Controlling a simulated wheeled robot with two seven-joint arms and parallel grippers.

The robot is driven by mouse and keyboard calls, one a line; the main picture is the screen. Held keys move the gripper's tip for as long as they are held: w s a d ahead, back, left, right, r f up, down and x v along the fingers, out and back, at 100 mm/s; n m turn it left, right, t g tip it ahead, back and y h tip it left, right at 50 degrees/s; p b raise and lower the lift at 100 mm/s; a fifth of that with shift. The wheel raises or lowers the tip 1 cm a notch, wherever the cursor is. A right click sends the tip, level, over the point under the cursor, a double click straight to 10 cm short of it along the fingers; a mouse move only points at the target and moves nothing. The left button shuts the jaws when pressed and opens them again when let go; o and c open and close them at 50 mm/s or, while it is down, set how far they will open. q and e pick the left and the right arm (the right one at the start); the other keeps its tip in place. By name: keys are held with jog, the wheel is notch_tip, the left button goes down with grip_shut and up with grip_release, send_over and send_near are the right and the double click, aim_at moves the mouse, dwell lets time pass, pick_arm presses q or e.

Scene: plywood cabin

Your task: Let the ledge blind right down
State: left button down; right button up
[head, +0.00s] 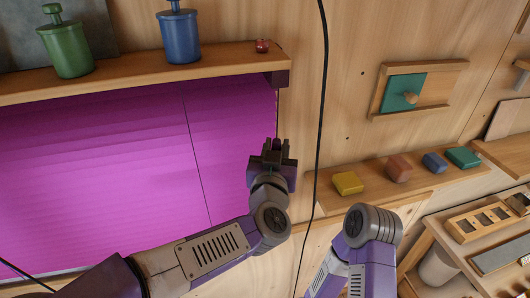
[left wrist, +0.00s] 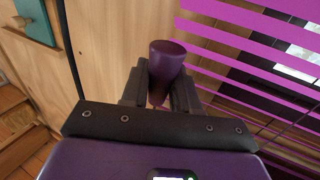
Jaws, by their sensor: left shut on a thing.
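The ledge blind (head: 90,175) is magenta and hangs under the wooden ledge (head: 150,77), filling the left of the head view. Its slats also show in the left wrist view (left wrist: 235,42), with gaps between them. My left gripper (head: 274,148) is at the blind's right edge, below the ledge's end. In the left wrist view it is shut on a purple cylindrical handle (left wrist: 167,62), which stands up between the fingers. The handle is mostly hidden in the head view. My right arm shows at the lower middle, but its gripper is out of view.
A green canister (head: 66,50), a blue canister (head: 180,38) and a small red object (head: 262,46) stand on the ledge. A black cable (head: 322,120) hangs right of my left gripper. A lower shelf (head: 405,192) at right carries several coloured blocks.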

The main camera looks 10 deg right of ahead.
pick_arm(q)
jog(key=shift+r, duration=0.45)
jog(key=c, duration=0.9)
grip_release()
jog(key=shift+f, duration=0.1)
jog(key=shift+s+f, duration=0.1)
jog(key=shift+s+a, duration=0.1)
jog(key=shift+s, duration=0.3)
jog(key=b+v, duration=0.1)
jog(key=v, duration=0.5)
jog(key=shift+s+a, duration=0.1)
jog(key=shift+s, duration=0.2)
